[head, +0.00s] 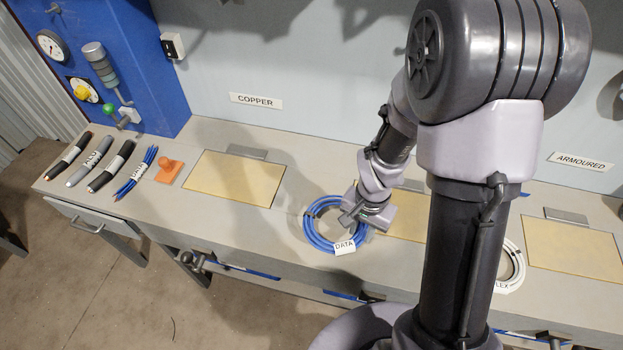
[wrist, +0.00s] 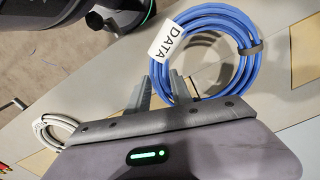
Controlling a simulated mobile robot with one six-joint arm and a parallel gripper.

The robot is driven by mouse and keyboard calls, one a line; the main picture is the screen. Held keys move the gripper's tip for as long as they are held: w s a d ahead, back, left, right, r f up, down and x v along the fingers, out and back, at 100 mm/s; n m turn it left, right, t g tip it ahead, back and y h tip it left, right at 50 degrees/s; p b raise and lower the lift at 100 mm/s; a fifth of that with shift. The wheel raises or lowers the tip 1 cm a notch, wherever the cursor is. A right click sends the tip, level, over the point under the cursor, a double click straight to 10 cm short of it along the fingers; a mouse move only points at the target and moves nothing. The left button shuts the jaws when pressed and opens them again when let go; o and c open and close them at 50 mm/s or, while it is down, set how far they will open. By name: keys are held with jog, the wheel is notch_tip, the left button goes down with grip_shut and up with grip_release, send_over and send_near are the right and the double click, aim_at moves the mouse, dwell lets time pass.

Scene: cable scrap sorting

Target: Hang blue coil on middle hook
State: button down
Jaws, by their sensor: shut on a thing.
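The blue coil (head: 309,230) is a ring of blue cable with a white DATA tag, at the middle of the bench in the head view. My gripper (head: 352,214) is shut on the coil's right side. In the wrist view the blue coil (wrist: 251,66) shows beyond my gripper (wrist: 162,85), with its near left edge at the fingers, the DATA tag at left and a dark tie at right. I cannot tell whether the coil touches the bench. I cannot make out the middle hook in either view.
A white coil (head: 516,267) lies right of my arm, partly hidden. Tan mats (head: 234,178) lie on the bench (head: 240,224) under wall labels COPPER (head: 256,101) and ARMOURED (head: 583,161). Several cable pieces and an orange block (head: 168,171) lie at left, before a blue panel (head: 140,60).

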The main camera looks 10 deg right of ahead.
jog(key=s+m, duration=0.1)
jog(key=s+d+m+p, duration=0.1)
jog(key=s+m, duration=0.3)
jog(key=shift+s+d+f+p, duration=0.15)
jog(key=shift+s+f+p, duration=0.15)
jog(key=shift+f, duration=0.1)
jog(key=shift+s+f+m, duration=0.1)
jog(key=shift+f+m, duration=0.05)
jog(key=shift+m, duration=0.25)
